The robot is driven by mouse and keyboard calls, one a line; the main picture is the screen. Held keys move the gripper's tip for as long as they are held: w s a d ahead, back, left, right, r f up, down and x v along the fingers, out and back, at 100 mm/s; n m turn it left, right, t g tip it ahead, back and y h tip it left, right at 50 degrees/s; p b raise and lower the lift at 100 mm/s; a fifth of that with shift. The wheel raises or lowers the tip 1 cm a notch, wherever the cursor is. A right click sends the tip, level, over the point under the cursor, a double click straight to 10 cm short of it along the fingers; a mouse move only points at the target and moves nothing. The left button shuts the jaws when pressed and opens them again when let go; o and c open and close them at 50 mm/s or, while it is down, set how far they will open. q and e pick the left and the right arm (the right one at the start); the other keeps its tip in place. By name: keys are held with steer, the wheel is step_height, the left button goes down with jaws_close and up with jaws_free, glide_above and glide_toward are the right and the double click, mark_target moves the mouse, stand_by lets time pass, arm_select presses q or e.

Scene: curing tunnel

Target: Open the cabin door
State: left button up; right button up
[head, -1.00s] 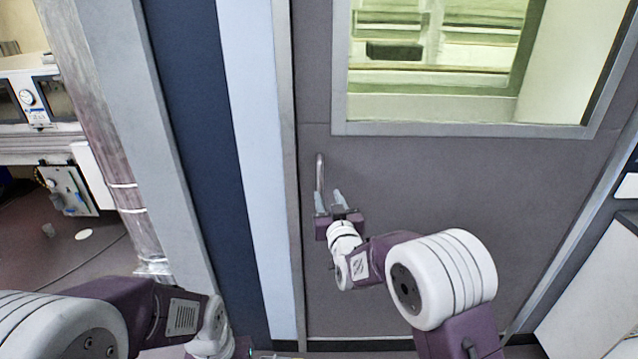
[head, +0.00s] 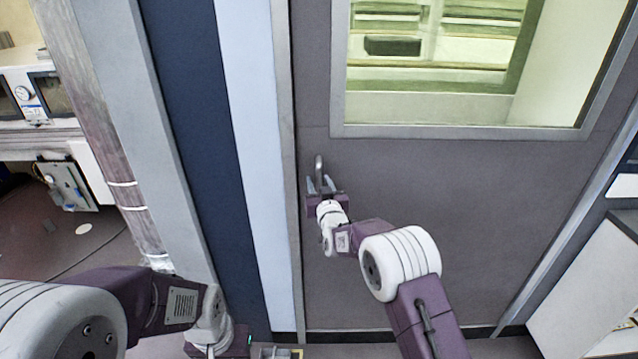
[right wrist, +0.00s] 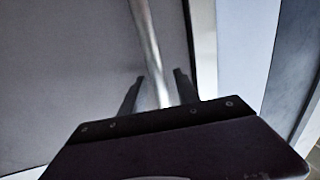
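The cabin door (head: 420,190) is a grey-purple panel with a large metal-framed window, and it looks closed. Its metal bar handle (head: 319,167) is upright near the door's left edge. My right gripper (head: 319,184) is at the handle, with one finger on each side of it. In the right wrist view the handle bar (right wrist: 146,45) runs down between the two open fingers of my right gripper (right wrist: 158,88), with a gap visible beside it.
A light blue strip (head: 247,130) and a dark blue panel (head: 195,130) stand left of the door. A shiny metal duct (head: 100,130) and a bench with equipment (head: 45,95) are farther left. A white cabinet (head: 590,280) stands at the lower right.

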jaws_close()
stand_by(1.3)
